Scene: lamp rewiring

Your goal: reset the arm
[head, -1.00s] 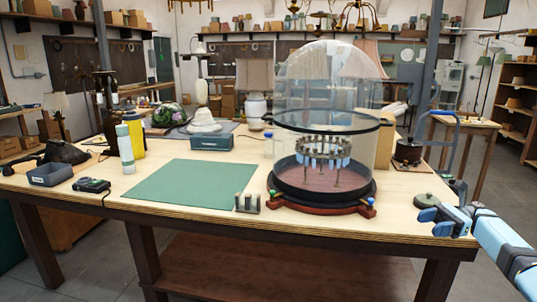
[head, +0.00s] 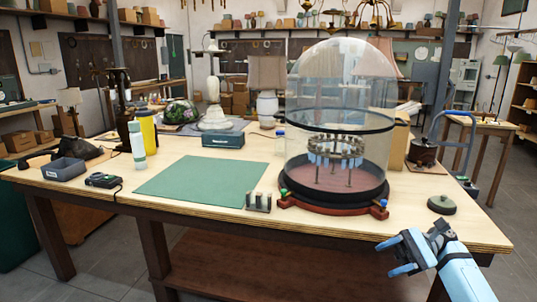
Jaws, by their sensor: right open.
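My right gripper (head: 397,256) is at the lower right in the head view, in front of and beyond the table's front right edge. Its blue fingers are apart and nothing shows between them. It is clear of everything on the wooden worktable (head: 310,222). My left gripper is not in view.
A glass dome (head: 340,90) on a dark red base (head: 330,207) stands at the table's right, with a ring-shaped part inside. A small round lid (head: 441,204) lies near the right corner.

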